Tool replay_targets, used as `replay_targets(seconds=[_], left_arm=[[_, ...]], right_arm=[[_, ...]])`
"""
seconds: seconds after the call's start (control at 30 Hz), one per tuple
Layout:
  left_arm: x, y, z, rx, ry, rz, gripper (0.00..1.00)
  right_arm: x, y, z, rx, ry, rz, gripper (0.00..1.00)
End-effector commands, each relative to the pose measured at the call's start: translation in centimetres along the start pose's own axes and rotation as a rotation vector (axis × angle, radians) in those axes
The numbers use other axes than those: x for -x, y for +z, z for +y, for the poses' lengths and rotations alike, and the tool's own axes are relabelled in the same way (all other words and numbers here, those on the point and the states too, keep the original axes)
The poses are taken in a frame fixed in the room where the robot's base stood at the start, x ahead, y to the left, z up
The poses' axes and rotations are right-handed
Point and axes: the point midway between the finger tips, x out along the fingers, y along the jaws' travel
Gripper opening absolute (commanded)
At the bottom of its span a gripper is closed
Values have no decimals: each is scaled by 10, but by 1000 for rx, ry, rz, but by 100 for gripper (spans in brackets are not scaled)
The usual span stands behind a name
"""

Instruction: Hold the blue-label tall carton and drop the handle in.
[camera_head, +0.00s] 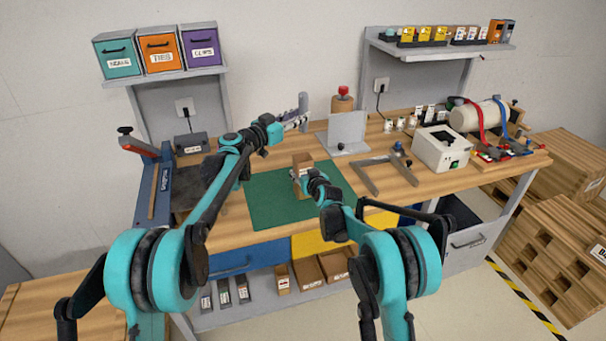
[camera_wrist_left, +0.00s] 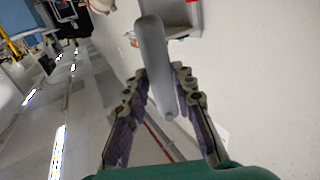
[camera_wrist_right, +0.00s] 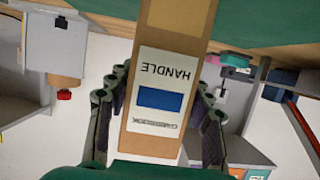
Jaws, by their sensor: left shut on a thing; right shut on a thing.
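The tall carton (camera_head: 302,161) is brown and stands upright over the green mat. My right gripper (camera_head: 307,180) is shut on its lower part. In the right wrist view the carton (camera_wrist_right: 168,28) shows a white label with a blue block and the word HANDLE, upside down. Whether its base touches the mat is hard to tell. My left gripper (camera_head: 298,121) is shut on the grey rod-like handle (camera_head: 303,101) and holds it raised, behind and above the carton in the head view. The handle (camera_wrist_left: 152,48) also shows between the fingers in the left wrist view.
The green mat (camera_head: 262,205) is otherwise clear. A grey angled plate (camera_head: 347,130) stands behind it, with a red-topped wooden block (camera_head: 342,101) further back. A grey frame (camera_head: 370,182) lies to the right, near a white box (camera_head: 440,146). A blue clamp rail (camera_head: 152,195) is at left.

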Motion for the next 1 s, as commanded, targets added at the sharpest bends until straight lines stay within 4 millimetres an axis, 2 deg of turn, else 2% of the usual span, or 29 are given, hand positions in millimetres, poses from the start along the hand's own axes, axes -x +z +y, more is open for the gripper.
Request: replay_targets(seconds=[1.0], left_arm=[[0,64,-1,0,0,0,0]], right_arm=[[0,0,0,0,0,-1,23]])
